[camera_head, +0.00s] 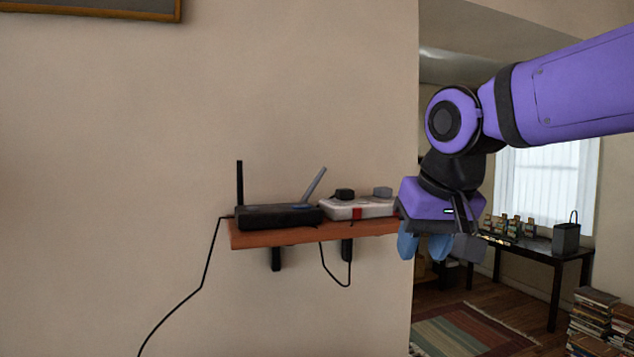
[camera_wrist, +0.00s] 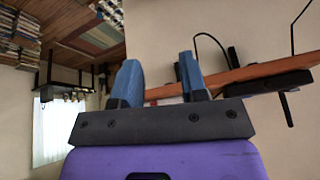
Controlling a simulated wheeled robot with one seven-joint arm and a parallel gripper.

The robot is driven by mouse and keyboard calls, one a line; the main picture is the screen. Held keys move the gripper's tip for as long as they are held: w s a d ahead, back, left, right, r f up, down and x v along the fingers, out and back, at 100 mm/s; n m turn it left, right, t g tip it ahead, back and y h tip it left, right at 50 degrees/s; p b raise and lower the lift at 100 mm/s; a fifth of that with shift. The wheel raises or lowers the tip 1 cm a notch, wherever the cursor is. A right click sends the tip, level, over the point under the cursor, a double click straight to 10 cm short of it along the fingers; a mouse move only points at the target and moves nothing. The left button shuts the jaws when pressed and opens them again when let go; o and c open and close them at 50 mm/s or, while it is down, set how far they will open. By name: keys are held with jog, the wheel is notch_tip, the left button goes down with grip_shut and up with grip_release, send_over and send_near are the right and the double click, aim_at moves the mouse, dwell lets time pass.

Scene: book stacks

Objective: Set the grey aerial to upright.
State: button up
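The grey aerial (camera_head: 315,184) rises from the right part of a black router (camera_head: 278,216) and leans to the right. A black aerial (camera_head: 240,183) stands upright at the router's left end. The router sits on a wooden wall shelf (camera_head: 265,236). My gripper (camera_head: 423,248) is to the right of the shelf's right end, with its blue fingers pointing down. In the wrist view my gripper (camera_wrist: 158,80) has its fingers apart with nothing held between them. The shelf (camera_wrist: 245,74) and router (camera_wrist: 268,86) show upside down there. I cannot make out the grey aerial in the wrist view.
A white power strip (camera_head: 357,209) with plugs lies on the shelf between the router and my gripper. Cables hang below the shelf. The wall above is clear up to a picture frame (camera_head: 95,8). A dark table (camera_head: 540,248) and book stacks (camera_head: 596,312) stand farther back.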

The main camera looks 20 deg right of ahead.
jog(key=w+a+r+m+h, duration=0.1)
jog(key=w+r+m, duration=0.1)
jog(key=w+r, duration=0.4)
jog(key=w+a+r+m, duration=0.2)
jog(key=w+r+m, duration=0.15)
jog(key=w, duration=0.35)
jog(key=m+h, duration=0.1)
jog(key=m, duration=0.4)
send_near(318, 175)
jog(key=x, duration=1.1)
grip_shut()
